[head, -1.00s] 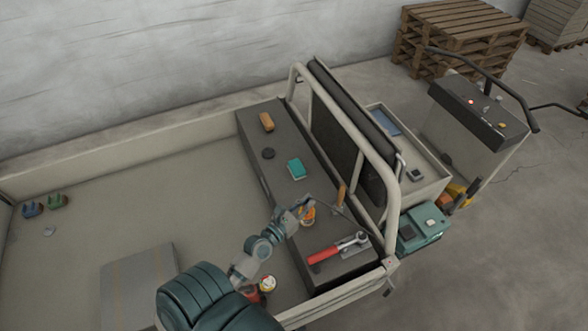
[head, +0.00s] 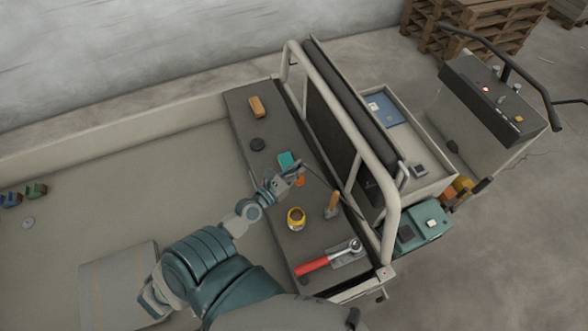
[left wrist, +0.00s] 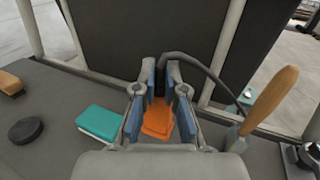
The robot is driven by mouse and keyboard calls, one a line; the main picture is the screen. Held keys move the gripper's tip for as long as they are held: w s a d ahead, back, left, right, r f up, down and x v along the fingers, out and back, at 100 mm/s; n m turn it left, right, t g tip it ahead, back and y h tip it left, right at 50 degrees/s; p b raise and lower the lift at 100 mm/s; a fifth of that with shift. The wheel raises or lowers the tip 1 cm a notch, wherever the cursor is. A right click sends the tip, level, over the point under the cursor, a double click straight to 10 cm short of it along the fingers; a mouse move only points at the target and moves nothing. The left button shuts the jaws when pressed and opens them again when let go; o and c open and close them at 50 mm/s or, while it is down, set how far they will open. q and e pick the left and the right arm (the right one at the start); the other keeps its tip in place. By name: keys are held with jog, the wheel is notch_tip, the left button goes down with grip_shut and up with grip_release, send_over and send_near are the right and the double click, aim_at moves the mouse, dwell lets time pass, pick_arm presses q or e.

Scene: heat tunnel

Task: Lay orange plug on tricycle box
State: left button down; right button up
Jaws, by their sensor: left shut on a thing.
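The orange plug (head: 300,181) is between the fingers of my left gripper (head: 294,170). In the left wrist view the plug (left wrist: 157,119) shows below the blue finger pads (left wrist: 160,95), with a black cable running off to the right. My left gripper is shut on it, over the dark grey tricycle box (head: 325,238); I cannot tell whether the plug touches the box top. The teal block (head: 286,160) lies just beyond the gripper; in the left wrist view it is to the left (left wrist: 100,123). My right gripper is not in view.
On the box lie an orange-brown block (head: 257,106), a black puck (head: 257,144), a yellow can (head: 296,218), a wooden-handled tool (head: 332,205) and a red-handled tool (head: 325,260). A pale tubular frame (head: 388,190) and dark backrest stand along the box's right side.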

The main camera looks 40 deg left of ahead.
aim_at(297, 183)
pick_arm(q)
jog(key=shift+s+d+f+b, duration=0.1)
jog(key=shift+f+b, duration=0.1)
jog(key=shift+f, duration=0.35)
jog(key=shift+s+d+f+b, duration=0.1)
jog(key=shift+f+b, duration=0.05)
jog(key=shift+f, duration=0.4)
jog(key=shift+s+f, duration=0.1)
jog(key=shift+f, duration=0.15)
jog(key=f, duration=0.1)
jog(key=f+b, duration=0.2)
jog(key=f, duration=0.1)
jog(key=shift+d, duration=0.3)
jog(key=shift+a, duration=0.4)
jog(key=c, duration=1.2)
grip_release()
jog(key=shift+f, duration=0.1)
jog(key=shift+c, duration=0.2)
jog(key=shift+d, duration=0.2)
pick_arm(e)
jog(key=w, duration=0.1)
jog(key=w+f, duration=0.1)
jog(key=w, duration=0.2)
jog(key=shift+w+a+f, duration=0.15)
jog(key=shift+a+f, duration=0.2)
pick_arm(q)
jog(key=shift+d, duration=0.1)
